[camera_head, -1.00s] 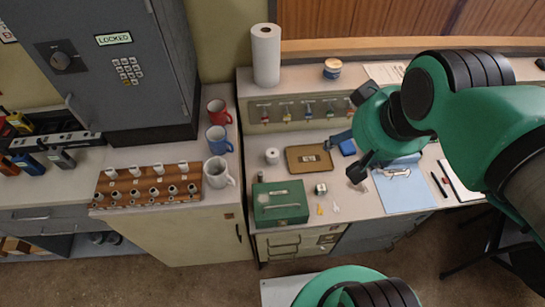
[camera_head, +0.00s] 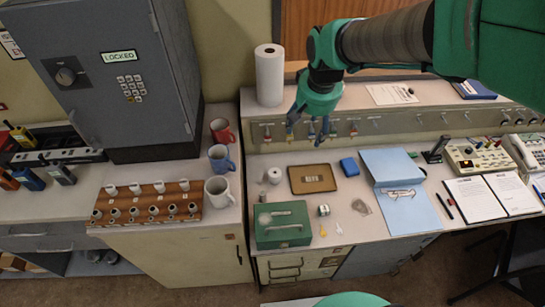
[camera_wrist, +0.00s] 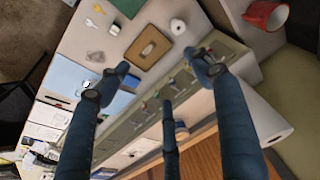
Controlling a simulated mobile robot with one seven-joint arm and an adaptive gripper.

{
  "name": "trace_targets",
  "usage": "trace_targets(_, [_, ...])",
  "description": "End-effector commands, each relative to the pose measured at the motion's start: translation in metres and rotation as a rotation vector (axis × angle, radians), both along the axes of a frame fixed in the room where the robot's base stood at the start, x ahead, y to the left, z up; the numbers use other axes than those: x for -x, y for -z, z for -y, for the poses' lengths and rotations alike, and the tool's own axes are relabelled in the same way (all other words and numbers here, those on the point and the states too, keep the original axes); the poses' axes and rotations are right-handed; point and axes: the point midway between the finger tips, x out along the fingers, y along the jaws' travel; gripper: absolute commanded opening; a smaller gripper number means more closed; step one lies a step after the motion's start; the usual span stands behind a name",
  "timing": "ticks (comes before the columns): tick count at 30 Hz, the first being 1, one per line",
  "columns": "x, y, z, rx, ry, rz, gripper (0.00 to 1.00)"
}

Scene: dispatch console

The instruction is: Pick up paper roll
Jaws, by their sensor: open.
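A tall white paper roll (camera_head: 270,78) stands upright on the raised ledge at the back; in the wrist view the roll (camera_wrist: 268,118) lies at the right, partly behind a finger. A small white roll (camera_head: 273,175) stands on the desk left of the brown tray; it also shows in the wrist view (camera_wrist: 178,26). My gripper (camera_head: 308,132) is open and empty, its fingers pointing down, right of the tall roll and in front of the key panel. In the wrist view its spread fingers (camera_wrist: 160,78) have nothing between them.
The brown tray (camera_head: 294,181), green box (camera_head: 261,236), blue sponge-like block (camera_head: 349,167) and blue folder (camera_head: 405,217) lie on the desk. Mugs (camera_head: 218,190) stand on the left counter below the grey safe (camera_head: 105,55). The key panel (camera_head: 380,121) rises behind the desk.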

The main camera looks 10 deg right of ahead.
Motion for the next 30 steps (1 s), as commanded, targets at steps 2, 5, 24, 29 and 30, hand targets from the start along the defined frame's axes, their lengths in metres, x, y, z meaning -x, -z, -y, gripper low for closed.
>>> trace_targets(2, [-0.018,0.022,-0.007,0.000,0.002,-0.025,0.65])
trace_targets(5, [-0.038,0.046,-0.014,0.000,0.008,-0.051,0.65])
trace_targets(24, [-0.127,0.239,-0.065,0.012,0.047,-0.210,0.65])
trace_targets(29, [-0.134,0.269,-0.071,0.015,0.054,-0.230,0.65])
trace_targets(30, [-0.135,0.273,-0.072,0.015,0.055,-0.232,0.65])
